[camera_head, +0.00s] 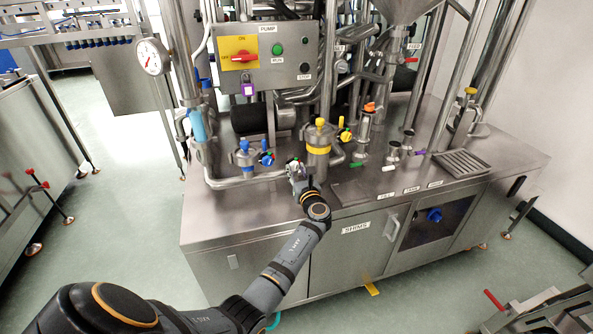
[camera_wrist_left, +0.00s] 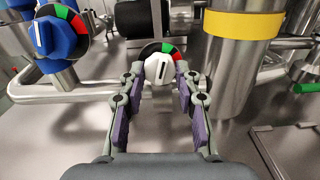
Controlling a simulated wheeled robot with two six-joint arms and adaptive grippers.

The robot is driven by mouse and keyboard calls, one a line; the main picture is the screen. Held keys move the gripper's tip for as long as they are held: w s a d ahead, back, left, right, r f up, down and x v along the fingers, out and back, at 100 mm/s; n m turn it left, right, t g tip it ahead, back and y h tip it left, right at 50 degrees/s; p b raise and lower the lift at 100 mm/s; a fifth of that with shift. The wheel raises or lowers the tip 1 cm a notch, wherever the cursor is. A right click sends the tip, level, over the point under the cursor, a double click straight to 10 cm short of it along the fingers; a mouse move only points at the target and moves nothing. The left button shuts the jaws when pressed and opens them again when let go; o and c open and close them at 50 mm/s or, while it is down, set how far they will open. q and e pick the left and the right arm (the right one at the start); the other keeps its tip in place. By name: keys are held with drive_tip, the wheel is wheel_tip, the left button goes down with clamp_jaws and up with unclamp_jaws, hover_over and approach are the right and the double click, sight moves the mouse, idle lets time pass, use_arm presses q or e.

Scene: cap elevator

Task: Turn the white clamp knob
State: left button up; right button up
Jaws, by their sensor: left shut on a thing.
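The white clamp knob (camera_wrist_left: 159,69) shows in the left wrist view, in front of a round dial with green, red and black sectors. A dark slot or mark runs upright on its face. My left gripper (camera_wrist_left: 160,78) has a fingertip on each side of the knob and is shut on it. In the head view my left gripper (camera_head: 297,172) is at the machine's front pipework, between the blue-knobbed valve and the yellow-banded cylinder. The knob is small there and partly hidden by the gripper. My right gripper is not in view.
A blue knob (camera_wrist_left: 52,37) on a similar dial is to the left of the white one. A steel cylinder with a yellow band (camera_wrist_left: 243,24) stands close on the right. Pipes run behind. A pump panel (camera_head: 265,57) is above, and the steel bench top (camera_head: 225,205) is bare in front.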

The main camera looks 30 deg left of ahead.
use_arm(q)
drive_tip(key=shift+r+m+p, duration=0.35)
drive_tip(key=shift+m+p, duration=0.15)
drive_tip(key=shift+p, duration=0.15)
drive_tip(key=shift+f+m+p, duration=0.1)
drive_tip(key=shift+m+p, duration=0.25)
drive_tip(key=shift+m, duration=0.05)
drive_tip(key=shift+f, duration=0.25)
drive_tip(key=o, duration=1.2)
drive_tip(key=shift+c, duration=0.2)
drive_tip(key=shift+s+d, duration=0.1)
drive_tip(key=v, duration=0.7)
drive_tip(key=shift+s, duration=0.15)
